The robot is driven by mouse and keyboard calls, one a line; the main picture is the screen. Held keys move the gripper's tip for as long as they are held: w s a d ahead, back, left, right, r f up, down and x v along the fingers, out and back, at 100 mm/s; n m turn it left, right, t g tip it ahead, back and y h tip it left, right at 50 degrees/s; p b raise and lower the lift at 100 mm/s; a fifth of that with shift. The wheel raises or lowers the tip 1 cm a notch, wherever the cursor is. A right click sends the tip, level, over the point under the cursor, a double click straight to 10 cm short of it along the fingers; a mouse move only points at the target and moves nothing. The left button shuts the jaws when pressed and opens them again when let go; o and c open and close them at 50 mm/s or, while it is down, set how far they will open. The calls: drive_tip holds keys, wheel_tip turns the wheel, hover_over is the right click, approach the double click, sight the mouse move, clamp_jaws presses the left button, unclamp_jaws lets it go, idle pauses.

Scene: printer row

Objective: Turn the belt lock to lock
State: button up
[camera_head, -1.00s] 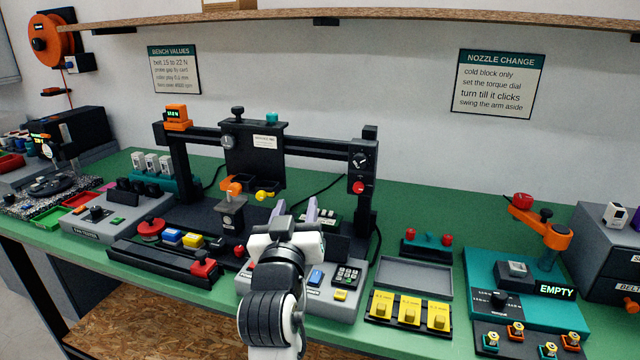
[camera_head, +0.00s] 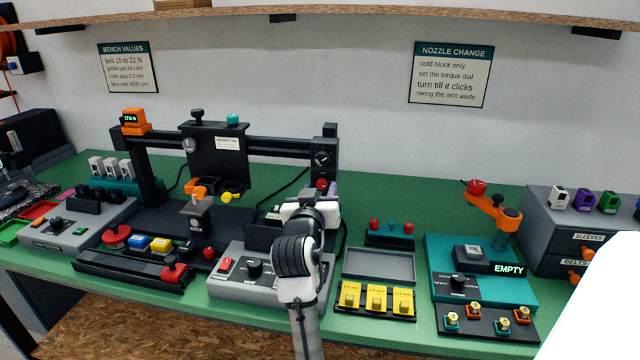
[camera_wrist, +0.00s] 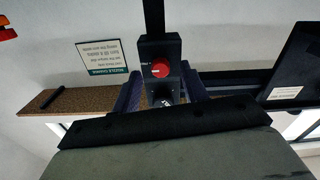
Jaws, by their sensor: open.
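The belt lock appears to be the red knob (camera_head: 322,184) on the black block at the right end of the gantry, below a black dial with a white pointer. In the wrist view the red knob (camera_wrist: 161,68) faces me with a small label beside it, too small to read surely. My gripper (camera_wrist: 162,92) is open and empty, its two purple-grey fingers on either side of the block's lower part in that view. In the head view my gripper (camera_head: 319,194) is just in front of and below the knob, partly hidden by my wrist. I see no clear contact.
An orange readout (camera_head: 134,121) tops the gantry's left end. A grey control box (camera_head: 230,283) lies below my arm. A grey tray (camera_head: 378,265) and a teal station (camera_head: 470,297) stand to the right. The gantry beam (camera_head: 270,146) runs left of the block.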

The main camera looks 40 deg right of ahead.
drive_tip(key=shift+x, duration=0.9)
drive_tip(key=shift+a, duration=0.1)
drive_tip(key=shift+c, duration=0.2)
clamp_jaws()
